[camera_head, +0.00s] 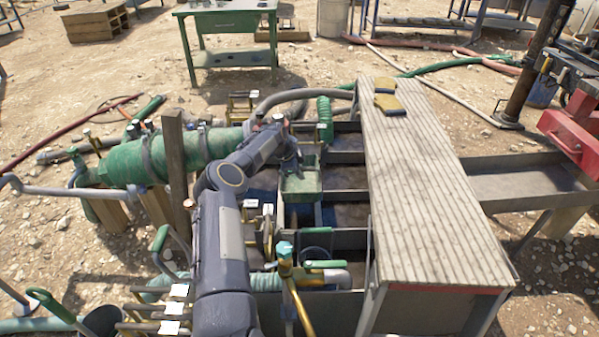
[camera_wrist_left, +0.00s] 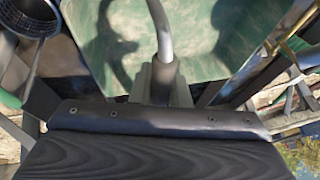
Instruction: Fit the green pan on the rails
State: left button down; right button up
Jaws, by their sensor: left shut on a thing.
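The green pan (camera_head: 302,187) is over the open tank, left of the slatted deck. My left arm reaches in from the lower left, and my left gripper (camera_head: 291,160) is at the pan's far part. In the left wrist view the pan (camera_wrist_left: 215,45) fills the upper middle. My left gripper (camera_wrist_left: 160,85) is shut on its grey bent handle there. Narrow bars that look like the rails (camera_head: 281,213) show just below the pan. Whether the pan touches them I cannot tell. My right gripper is not in view.
The slatted wooden deck (camera_head: 420,190) borders the tank on the right. A large green pipe (camera_head: 170,157) and an upright wooden post (camera_head: 175,150) stand on the left. Valves and a brass-coloured pipe (camera_head: 301,305) stand in front. A green table (camera_head: 228,22) is far behind.

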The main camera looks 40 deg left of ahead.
aim_at(302, 189)
pick_arm(q)
jog(key=shift+f+b, duration=2.65)
jog(key=shift+f, duration=0.4)
jog(key=shift+s+f+b, duration=0.1)
jog(key=shift+f+b, duration=0.3)
jog(key=shift+f, duration=0.05)
jog(key=shift+f, duration=0.1)
jog(key=c, duration=1.5)
grip_release()
jog(key=shift+f, duration=0.15)
jog(key=shift+o, duration=1)
jog(key=shift+r, duration=0.2)
jog(key=p+v, duration=0.1)
jog(key=v, duration=0.6)
jog(key=shift+s+r+p, duration=0.1)
jog(key=shift+r+p, duration=0.1)
jog(key=shift+p, duration=0.2)
